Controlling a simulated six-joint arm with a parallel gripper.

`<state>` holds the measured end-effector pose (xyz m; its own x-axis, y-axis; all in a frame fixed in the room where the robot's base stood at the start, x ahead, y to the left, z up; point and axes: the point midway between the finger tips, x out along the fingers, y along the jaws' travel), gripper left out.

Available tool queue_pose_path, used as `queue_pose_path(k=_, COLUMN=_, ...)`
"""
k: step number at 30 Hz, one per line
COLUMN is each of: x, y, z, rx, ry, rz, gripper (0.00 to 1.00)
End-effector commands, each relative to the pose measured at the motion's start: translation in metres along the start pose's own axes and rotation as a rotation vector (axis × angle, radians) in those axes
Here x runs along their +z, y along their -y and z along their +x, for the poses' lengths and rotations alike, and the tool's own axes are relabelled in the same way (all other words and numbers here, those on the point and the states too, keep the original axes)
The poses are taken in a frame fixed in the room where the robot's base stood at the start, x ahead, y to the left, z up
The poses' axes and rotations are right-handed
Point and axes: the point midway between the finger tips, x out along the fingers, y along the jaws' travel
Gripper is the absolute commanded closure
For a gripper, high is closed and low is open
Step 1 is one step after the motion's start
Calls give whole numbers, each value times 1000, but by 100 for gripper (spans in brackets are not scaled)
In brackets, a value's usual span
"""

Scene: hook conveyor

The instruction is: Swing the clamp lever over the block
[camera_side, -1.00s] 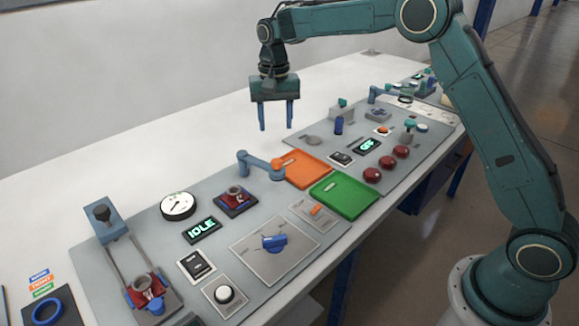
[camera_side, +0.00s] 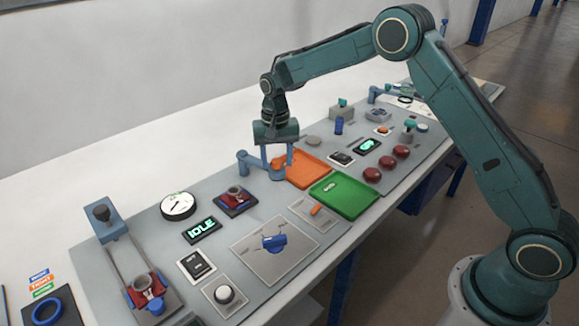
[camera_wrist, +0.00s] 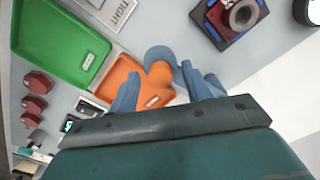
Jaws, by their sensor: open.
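The blue-grey clamp lever (camera_side: 250,161) stands on the panel beside the orange tray, its bent arm reaching to a round post. The red block (camera_side: 235,191), with a round dark top, sits in a dark blue holder left of the lever; it also shows in the wrist view (camera_wrist: 243,14). My gripper (camera_side: 278,163) is open and low over the lever's right end, pointing down. In the wrist view the fingers (camera_wrist: 161,70) are on either side of the lever's round blue end (camera_wrist: 160,54). The fingers partly hide the lever, and I cannot tell whether they touch it.
The orange tray (camera_side: 312,172) is just right of my gripper, and the green tray (camera_side: 344,197) is in front of it. A dial gauge (camera_side: 178,206), an IDLE display (camera_side: 201,230) and a blue knob (camera_side: 273,242) are on the near panel. The white table behind is clear.

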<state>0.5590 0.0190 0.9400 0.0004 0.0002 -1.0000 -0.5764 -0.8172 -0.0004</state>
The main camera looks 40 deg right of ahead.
Motion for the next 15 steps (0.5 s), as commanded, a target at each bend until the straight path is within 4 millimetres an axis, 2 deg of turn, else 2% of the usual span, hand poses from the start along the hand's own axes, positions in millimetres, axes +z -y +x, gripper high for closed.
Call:
queue_pose_path(k=6, x=0, y=0, z=0, rx=0, ry=0, rz=0, gripper=52)
queue_pose_path(k=8, x=0, y=0, z=0, rx=0, ry=0, rz=0, gripper=62)
queue_pose_path(k=13, x=0, y=0, z=0, rx=0, ry=0, rz=0, gripper=95)
queue_pose_path(k=14, x=0, y=0, z=0, rx=0, ry=0, rz=0, gripper=100)
queue_pose_path(k=15, x=0, y=0, z=0, rx=0, ry=0, rz=0, gripper=100)
